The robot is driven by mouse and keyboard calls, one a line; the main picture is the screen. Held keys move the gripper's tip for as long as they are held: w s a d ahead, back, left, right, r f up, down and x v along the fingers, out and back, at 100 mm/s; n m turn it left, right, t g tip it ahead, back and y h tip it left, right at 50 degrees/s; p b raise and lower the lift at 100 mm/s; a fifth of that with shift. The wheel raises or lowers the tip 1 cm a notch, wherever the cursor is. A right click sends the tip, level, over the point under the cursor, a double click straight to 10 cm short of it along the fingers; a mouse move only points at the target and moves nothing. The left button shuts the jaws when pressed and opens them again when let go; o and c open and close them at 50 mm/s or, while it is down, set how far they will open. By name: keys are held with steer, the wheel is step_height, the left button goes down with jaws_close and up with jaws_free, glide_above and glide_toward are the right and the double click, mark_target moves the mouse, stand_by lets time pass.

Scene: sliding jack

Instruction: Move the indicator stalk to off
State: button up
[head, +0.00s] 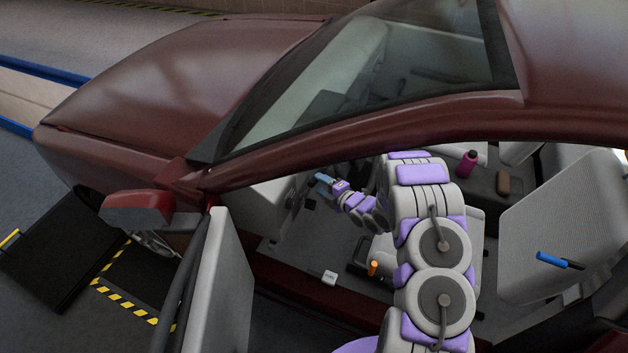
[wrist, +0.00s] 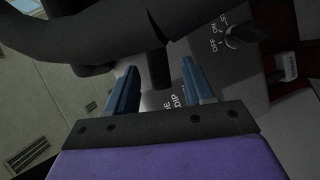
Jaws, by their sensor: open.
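A dark stalk (wrist: 158,68) shows in the wrist view, hanging down between the two blue fingers of my gripper (wrist: 159,78). Its end is visible, and there is a gap on both sides of it. My gripper is open around it. In the head view my gripper (head: 323,180) reaches through the car's open door to the dashboard area. The stalk cannot be made out there.
The dark steering wheel (wrist: 75,35) crosses the upper left of the wrist view. A dark knob (wrist: 240,35) marked OFF and ON is at upper right. In the head view the open door (head: 230,285) stands left of my arm, and the seat (head: 550,225) is right.

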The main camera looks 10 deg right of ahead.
mark_target(323, 171)
steer(key=x, duration=0.3)
steer(key=shift+w+f, duration=0.1)
steer(key=shift+w, duration=0.35)
steer(key=shift+w+d+f, duration=0.1)
steer(key=shift+w+d, duration=0.1)
steer(key=shift+w, duration=0.3)
steer(key=shift+a, duration=0.5)
steer(key=c, duration=0.4)
steer(key=shift+d, duration=0.2)
jaws_close()
